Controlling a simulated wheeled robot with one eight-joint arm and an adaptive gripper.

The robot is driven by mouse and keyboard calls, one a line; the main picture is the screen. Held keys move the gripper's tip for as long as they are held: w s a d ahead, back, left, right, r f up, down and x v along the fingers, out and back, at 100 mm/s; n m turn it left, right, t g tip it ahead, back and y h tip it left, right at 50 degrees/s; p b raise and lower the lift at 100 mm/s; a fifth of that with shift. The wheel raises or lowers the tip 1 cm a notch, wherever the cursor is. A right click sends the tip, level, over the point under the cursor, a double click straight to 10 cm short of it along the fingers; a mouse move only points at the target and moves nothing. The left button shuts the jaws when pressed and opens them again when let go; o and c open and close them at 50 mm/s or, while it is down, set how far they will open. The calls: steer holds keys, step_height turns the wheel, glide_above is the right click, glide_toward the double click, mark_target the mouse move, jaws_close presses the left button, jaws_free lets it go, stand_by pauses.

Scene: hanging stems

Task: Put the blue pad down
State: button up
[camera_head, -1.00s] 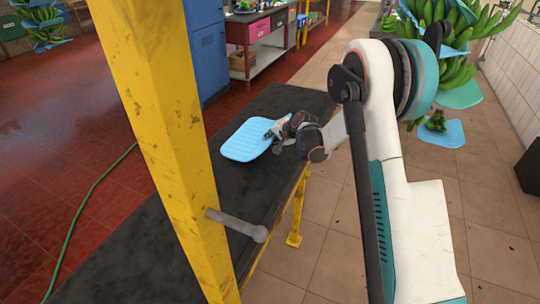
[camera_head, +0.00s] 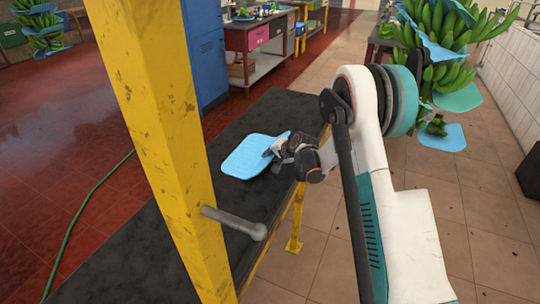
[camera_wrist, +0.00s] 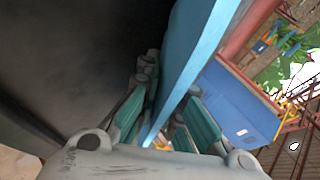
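The blue pad (camera_head: 252,157) is a light blue, ribbed, rounded rectangle over the black-topped table (camera_head: 130,246). My gripper (camera_head: 270,152) is at the pad's right edge. In the wrist view, the pad (camera_wrist: 190,50) shows edge-on between the fingers of my gripper (camera_wrist: 163,125), with a finger on each side, so the gripper appears shut on it. The dark table surface lies on one side of the pad in that view. I cannot tell whether the pad touches the table top.
A yellow post (camera_head: 150,120) with a grey peg (camera_head: 236,223) stands in front of the table. Green banana bunches (camera_head: 440,45) with blue and teal pads hang at the upper right. Another blue pad (camera_head: 443,138) is at the right. A blue cabinet (camera_head: 205,50) stands behind.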

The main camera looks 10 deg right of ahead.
steer(key=o, duration=0.4)
steer(key=shift+r, duration=0.2)
steer(key=s+d+r+n+g+h+p, duration=0.15)
steer(key=s+r+n+p, duration=0.25)
steer(key=s+r, duration=2.15)
steer(key=s+n, duration=0.1)
steer(key=s, duration=0.6)
steer(key=s+r+n+h, duration=0.1)
steer(key=s+n, duration=0.1)
steer(key=s, duration=0.6)
steer(key=s+d+n+h, duration=0.1)
steer(key=s+n, duration=0.1)
steer(key=s, duration=0.6)
steer(key=shift+s+r+g+h, duration=0.15)
steer(key=shift+s+g+h, duration=0.1)
